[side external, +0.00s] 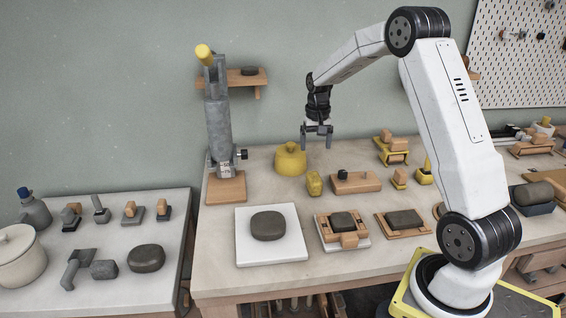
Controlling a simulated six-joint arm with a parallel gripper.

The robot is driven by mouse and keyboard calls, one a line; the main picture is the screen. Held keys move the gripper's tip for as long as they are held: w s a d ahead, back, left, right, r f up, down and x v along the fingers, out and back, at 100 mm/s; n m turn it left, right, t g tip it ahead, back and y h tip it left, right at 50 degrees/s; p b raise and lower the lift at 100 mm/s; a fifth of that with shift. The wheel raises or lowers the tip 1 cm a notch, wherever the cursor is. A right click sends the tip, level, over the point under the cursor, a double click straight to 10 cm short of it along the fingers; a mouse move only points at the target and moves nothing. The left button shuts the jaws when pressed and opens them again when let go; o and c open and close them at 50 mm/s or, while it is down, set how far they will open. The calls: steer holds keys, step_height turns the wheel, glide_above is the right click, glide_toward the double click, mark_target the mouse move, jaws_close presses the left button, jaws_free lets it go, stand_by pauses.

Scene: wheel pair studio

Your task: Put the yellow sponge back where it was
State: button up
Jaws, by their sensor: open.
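A small yellow block (314,183), which looks like the yellow sponge, stands on the pale table just right of and in front of a round yellow lidded pot (291,161). My gripper (317,146) points down above the table, with its two fingers apart and nothing between them. In the picture it is above the yellow block and right of the pot's knob. The height gap between gripper and block is hard to judge from this one view.
A wooden block (356,182) with a dark knob sits close right of the yellow block. A white board (256,252) with a dark stone lies in front. A grey upright press (219,130) stands at left. Bare tabletop (220,225) shows left of the board.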

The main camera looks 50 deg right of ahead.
steer(key=s+a+n+t, duration=0.1)
steer(key=s+a+n, duration=0.3)
steer(key=a, duration=1.1)
steer(key=s+a+f+n+t, duration=0.1)
steer(key=s+a+n, duration=0.4)
steer(key=s+a, duration=0.5)
steer(key=shift+s+a+f+t, duration=0.35)
steer(key=shift+s+f, duration=0.2)
steer(key=shift+f, duration=0.25)
